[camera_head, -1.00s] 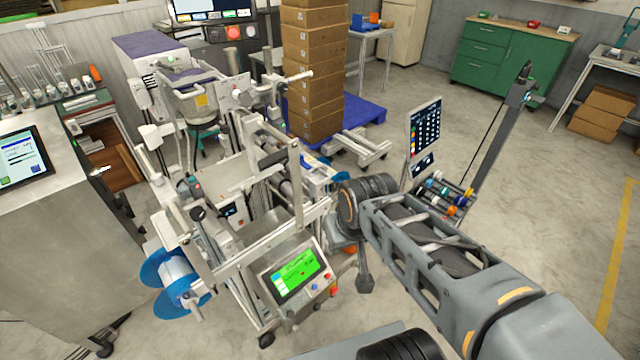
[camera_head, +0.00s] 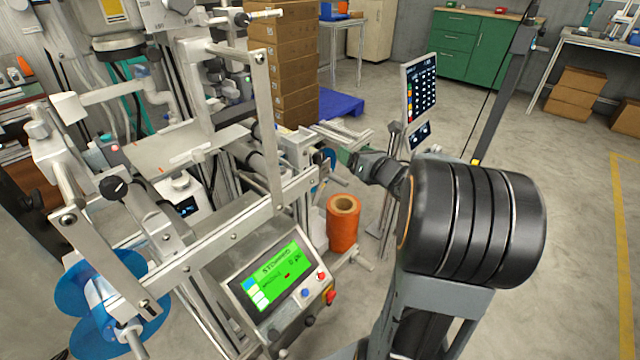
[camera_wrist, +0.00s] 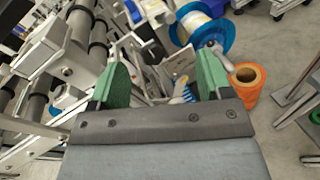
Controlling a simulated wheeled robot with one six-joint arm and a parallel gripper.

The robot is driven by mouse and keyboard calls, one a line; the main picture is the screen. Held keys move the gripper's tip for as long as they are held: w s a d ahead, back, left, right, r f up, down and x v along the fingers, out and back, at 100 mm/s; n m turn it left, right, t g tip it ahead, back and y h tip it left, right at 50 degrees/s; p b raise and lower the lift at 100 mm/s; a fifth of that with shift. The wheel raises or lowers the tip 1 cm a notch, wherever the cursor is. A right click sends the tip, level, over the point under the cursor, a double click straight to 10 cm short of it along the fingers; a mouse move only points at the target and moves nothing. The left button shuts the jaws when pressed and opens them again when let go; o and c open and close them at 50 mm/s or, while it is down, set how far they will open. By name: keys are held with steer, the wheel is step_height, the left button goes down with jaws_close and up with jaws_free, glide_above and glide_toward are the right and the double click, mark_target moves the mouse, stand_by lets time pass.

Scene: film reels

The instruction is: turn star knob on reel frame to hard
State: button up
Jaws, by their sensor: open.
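The reel frame (camera_head: 290,195) is a pale metal machine filling the left of the head view. It carries a dark knob (camera_head: 117,188) at left and another dark knob (camera_head: 243,19) higher up; I cannot tell which, if either, is the star knob. My gripper (camera_head: 343,155) is beside the frame's right side, well away from both dark knobs. In the wrist view my gripper (camera_wrist: 163,82) shows two green fingers spread apart with nothing held between them. Frame bars and a blue-flanged reel (camera_wrist: 202,24) lie beyond the fingers. No star knob is clear there.
An orange roll (camera_head: 343,222) stands low at the frame's right, below my gripper. A control panel with a green screen (camera_head: 270,275) juts from the front. A tablet on a stand (camera_head: 420,88) is behind my arm. Open floor lies to the right.

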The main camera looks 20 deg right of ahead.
mark_target(321, 158)
step_height(321, 158, down, 6)
steer(key=s+n+y+b, duration=0.25)
steer(key=n+y, duration=0.25)
steer(key=n, duration=0.3)
steer(key=b+x, duration=0.1)
steer(key=x, duration=1.2)
steer(key=shift+w+f+b, duration=0.1)
steer(key=shift+w+b, duration=0.25)
steer(key=shift+b, duration=0.05)
